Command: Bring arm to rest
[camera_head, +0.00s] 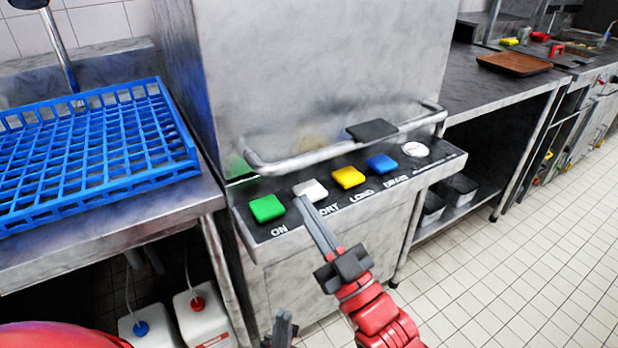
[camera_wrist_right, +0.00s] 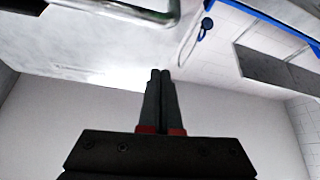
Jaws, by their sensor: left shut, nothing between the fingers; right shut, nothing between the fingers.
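My right gripper (camera_head: 304,204) is shut and empty. Its fingertips overlap the panel just below the white button (camera_head: 311,190); I cannot tell whether they touch it. In the right wrist view the shut fingers (camera_wrist_right: 160,75) point up toward the machine's metal underside and bar handle. My left gripper (camera_head: 283,318) is low at the bottom edge of the head view, shut and empty, mostly cut off. The control panel (camera_head: 340,212) carries a green button (camera_head: 267,208), a yellow button (camera_head: 348,177), a blue button (camera_head: 382,164) and a round gauge (camera_head: 415,149).
A steel machine hood (camera_head: 320,75) with a bar handle (camera_head: 300,156) stands behind the panel. A blue rack (camera_head: 95,150) lies on the left counter. White jugs (camera_head: 203,318) stand below it. A brown tray (camera_head: 515,63) is on the right counter. Tiled floor at right is clear.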

